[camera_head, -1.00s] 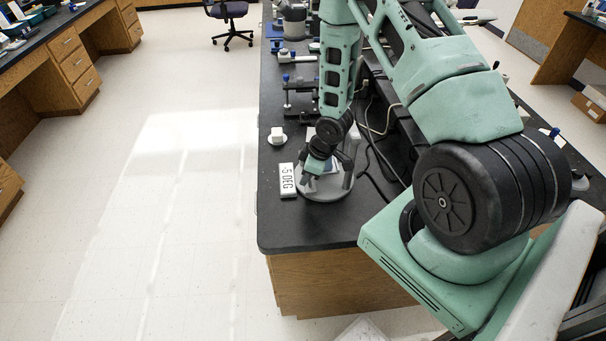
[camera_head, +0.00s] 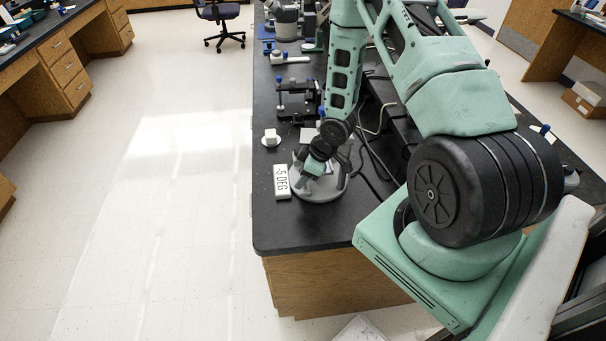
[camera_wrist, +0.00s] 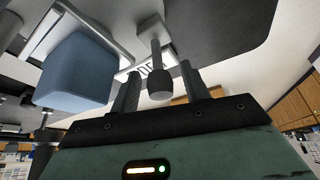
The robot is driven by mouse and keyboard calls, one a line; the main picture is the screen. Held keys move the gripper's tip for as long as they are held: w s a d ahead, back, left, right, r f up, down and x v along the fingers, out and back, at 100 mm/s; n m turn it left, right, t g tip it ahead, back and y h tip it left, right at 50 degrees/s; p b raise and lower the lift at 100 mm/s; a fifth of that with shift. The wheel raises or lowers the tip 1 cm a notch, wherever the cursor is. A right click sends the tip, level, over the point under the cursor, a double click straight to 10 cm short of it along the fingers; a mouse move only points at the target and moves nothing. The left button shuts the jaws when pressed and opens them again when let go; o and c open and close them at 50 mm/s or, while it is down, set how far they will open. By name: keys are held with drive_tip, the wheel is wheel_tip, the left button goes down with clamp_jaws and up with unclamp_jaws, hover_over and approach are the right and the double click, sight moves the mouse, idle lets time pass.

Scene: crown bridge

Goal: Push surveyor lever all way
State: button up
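The surveyor shows in the head view as a round grey base (camera_head: 326,192) near the bench's front left corner, its top partly hidden by my arm. In the wrist view a thin grey lever with a dark knob (camera_wrist: 159,83) stands between the two fingers of my gripper (camera_wrist: 160,90). The fingers are apart, one on each side of the knob; I cannot tell whether either touches it. A blue block (camera_wrist: 78,72) on a pale plate is beside the lever. My gripper (camera_head: 313,170) is low over the base in the head view. A white "-5 DEG" sign (camera_head: 281,182) stands left of the base.
A small white block (camera_head: 271,137) lies behind the sign. Clamp-like devices (camera_head: 297,98) and loose cables (camera_head: 375,150) are farther back on the black bench (camera_head: 300,232). The bench's front left corner is clear, with open floor to the left.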

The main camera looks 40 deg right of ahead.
drive_tip(key=p+v, duration=0.3)
drive_tip(key=v, duration=1.4)
drive_tip(key=shift+r, duration=0.2)
drive_tip(key=a+r+g+h+b, duration=0.1)
drive_tip(key=a+r+h+b, duration=0.15)
drive_tip(key=a, duration=0.55)
drive_tip(key=a+r+g+h+b, duration=0.1)
drive_tip(key=a+r, duration=0.3)
drive_tip(key=a, duration=0.3)
drive_tip(key=s+a+r+g+y+b, duration=0.1)
drive_tip(key=s+a+r, duration=0.4)
drive_tip(key=s+a, duration=1.1)
drive_tip(key=shift+s+a+r+g+b, duration=0.25)
drive_tip(key=shift+s+g+b, duration=0.25)
drive_tip(key=shift+b, duration=0.4)
